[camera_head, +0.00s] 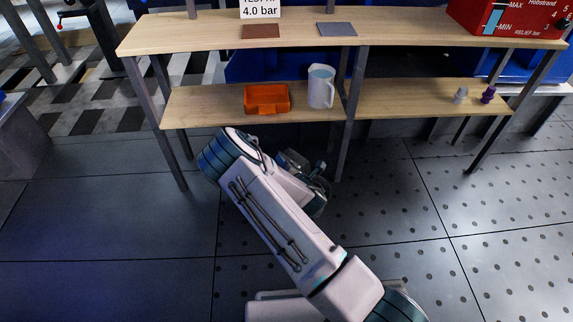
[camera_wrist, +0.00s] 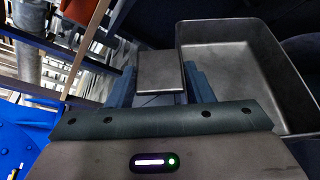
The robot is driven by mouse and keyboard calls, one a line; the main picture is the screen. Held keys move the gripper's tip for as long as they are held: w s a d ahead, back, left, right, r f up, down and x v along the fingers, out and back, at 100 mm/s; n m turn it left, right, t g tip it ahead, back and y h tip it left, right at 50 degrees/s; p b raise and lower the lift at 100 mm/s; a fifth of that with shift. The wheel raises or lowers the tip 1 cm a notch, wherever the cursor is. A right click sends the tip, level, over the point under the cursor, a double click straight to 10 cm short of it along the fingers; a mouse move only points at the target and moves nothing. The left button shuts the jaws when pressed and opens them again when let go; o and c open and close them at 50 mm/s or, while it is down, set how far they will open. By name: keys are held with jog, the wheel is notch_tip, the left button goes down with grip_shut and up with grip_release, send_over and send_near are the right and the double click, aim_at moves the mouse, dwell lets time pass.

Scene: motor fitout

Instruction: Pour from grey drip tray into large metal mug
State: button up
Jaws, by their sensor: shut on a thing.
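The grey drip tray (camera_wrist: 183,75) is a dull metal pan with high walls, at the right of the wrist view. My gripper (camera_wrist: 160,85) is shut on the tray's flat grey tab, which lies between its two fingers. I cannot tell whether liquid is in the tray. In the head view my arm hides the tray and the fingertips. A pale grey mug with a side handle (camera_head: 319,90), likely the large metal mug, stands upright on the lower shelf.
An orange bin (camera_head: 267,99) stands close left of the mug on the lower shelf (camera_head: 205,106). The upper shelf (camera_head: 190,32) overhangs both, and metal legs (camera_head: 349,135) stand beside them. Small purple and grey items (camera_head: 488,95) stand far right. The floor in front is clear.

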jog(key=shift+a+f+n+h+b, duration=0.5)
jog(key=shift+a+f+n+b, duration=0.1)
jog(key=shift+a+f+n, duration=0.2)
jog(key=a+f+n+h+b, duration=0.2)
jog(key=n, duration=0.1)
jog(key=a+f+n+h+b, duration=0.1)
jog(key=n, duration=0.1)
jog(key=shift+a+f+g, duration=0.2)
jog(key=shift+f+g, duration=0.2)
notch_tip(320, 180, up, 10)
jog(key=p, duration=0.7)
dwell(0.3)
